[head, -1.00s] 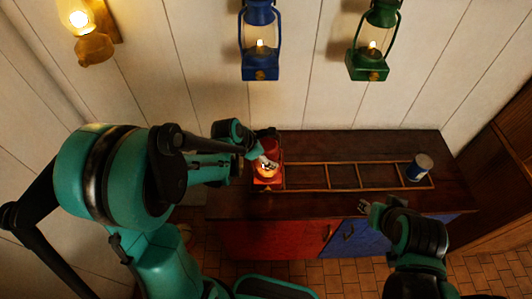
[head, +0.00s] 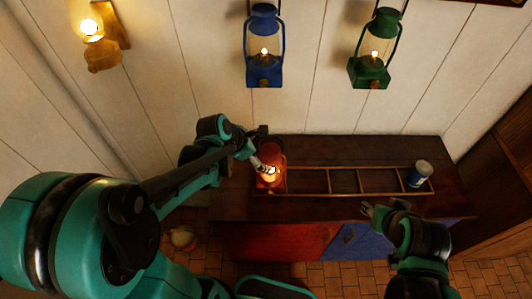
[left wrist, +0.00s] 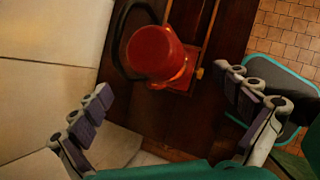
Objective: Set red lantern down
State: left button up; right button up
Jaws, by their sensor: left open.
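The red lantern (head: 270,176) stands upright and lit on the dark counter, at the left end of the low wooden rack (head: 352,193). Whether its base lies fully inside the end compartment is hidden. My left gripper (head: 258,155) is open just behind and left of the lantern. In the left wrist view the red lantern (left wrist: 155,52) lies beyond the spread fingers (left wrist: 168,105), with a gap and nothing between them. My right gripper (head: 370,209) hangs by the counter's front edge; its jaw opening is too small to make out.
A blue lantern (head: 264,70) and a green lantern (head: 370,68) hang on the white wall. A yellow lamp (head: 97,35) is at the left. A blue and white can (head: 420,174) stands at the rack's right end. The rack's middle is empty.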

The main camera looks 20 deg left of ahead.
pick_arm(q)
jog(key=s+r+m+t+y, duration=0.1)
jog(key=s+r+m, duration=0.3)
jog(key=m, duration=0.9)
jog(key=s+r+m+y, duration=0.2)
jog(key=s+r+m, duration=0.2)
jog(key=s+m, duration=0.5)
jog(key=m, duration=0.4)
jog(key=shift+s+a+t+p, duration=0.2)
jog(key=shift+a+t+p, duration=0.1)
jog(key=shift+t+p, duration=0.1)
